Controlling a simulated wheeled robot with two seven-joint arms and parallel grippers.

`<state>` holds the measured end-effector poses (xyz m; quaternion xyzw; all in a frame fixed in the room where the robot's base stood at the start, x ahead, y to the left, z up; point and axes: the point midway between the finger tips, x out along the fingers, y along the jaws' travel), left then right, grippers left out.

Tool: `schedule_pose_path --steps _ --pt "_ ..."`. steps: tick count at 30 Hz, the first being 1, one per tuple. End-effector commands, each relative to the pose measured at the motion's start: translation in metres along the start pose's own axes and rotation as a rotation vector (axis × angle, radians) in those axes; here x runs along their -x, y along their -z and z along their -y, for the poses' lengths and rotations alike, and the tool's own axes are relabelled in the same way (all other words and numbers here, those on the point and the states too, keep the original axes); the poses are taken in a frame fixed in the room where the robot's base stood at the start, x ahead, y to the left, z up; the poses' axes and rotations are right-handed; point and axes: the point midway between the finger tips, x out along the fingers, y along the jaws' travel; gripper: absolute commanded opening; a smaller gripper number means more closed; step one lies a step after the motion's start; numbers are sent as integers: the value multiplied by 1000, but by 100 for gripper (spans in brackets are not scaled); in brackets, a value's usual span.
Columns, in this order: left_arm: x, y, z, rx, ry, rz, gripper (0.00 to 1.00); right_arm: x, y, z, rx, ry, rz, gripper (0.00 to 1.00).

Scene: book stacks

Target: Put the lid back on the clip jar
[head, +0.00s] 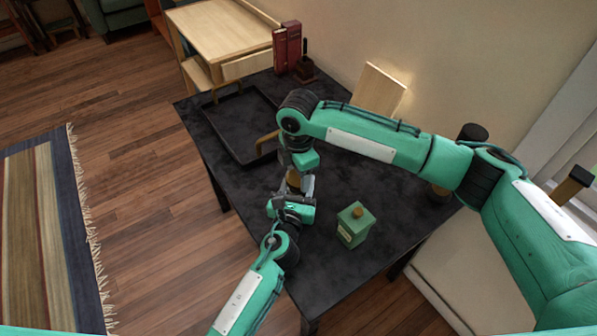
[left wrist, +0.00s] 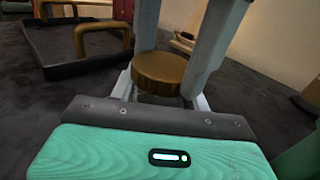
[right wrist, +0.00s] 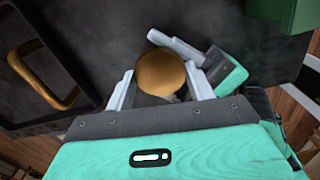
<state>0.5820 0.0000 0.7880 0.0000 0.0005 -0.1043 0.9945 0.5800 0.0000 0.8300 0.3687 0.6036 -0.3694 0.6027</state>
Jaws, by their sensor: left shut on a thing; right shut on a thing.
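The round golden-brown lid (left wrist: 160,72) with a ridged edge is between the fingers of my right gripper (right wrist: 160,85), which come down from above. It also shows in the right wrist view (right wrist: 160,70). My left gripper (left wrist: 160,98) is shut low, just under the lid, around what seems to be the clip jar. The jar is almost wholly hidden by the lid and fingers. The lid lies above the jar, roughly level; I cannot tell whether it touches the rim. In the head view both grippers meet over the table, with my right gripper (head: 297,182) above the left.
A green box (head: 355,230) with a golden knob stands right of the grippers. A black tray (head: 222,135) with a golden handle (head: 267,143) lies to the left. Red books (head: 287,45) and a wooden board (head: 380,90) stand at the back. The dark table (head: 335,275) is clear in front.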

Motion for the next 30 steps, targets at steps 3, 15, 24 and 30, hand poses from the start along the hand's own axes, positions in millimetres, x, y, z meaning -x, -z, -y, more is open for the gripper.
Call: schedule_pose_path --steps 3,15,24,30 --pt "0 -1 0 0 0 1 0 -1 1 0 -189 1 -3 28" --pt "0 -1 1 0 0 1 0 0 0 0 -571 -1 -1 27" --pt "0 -1 1 0 1 1 0 0 0 0 -569 -1 -1 27" --pt "0 0 0 0 1 1 0 0 0 0 -569 -1 -1 27"
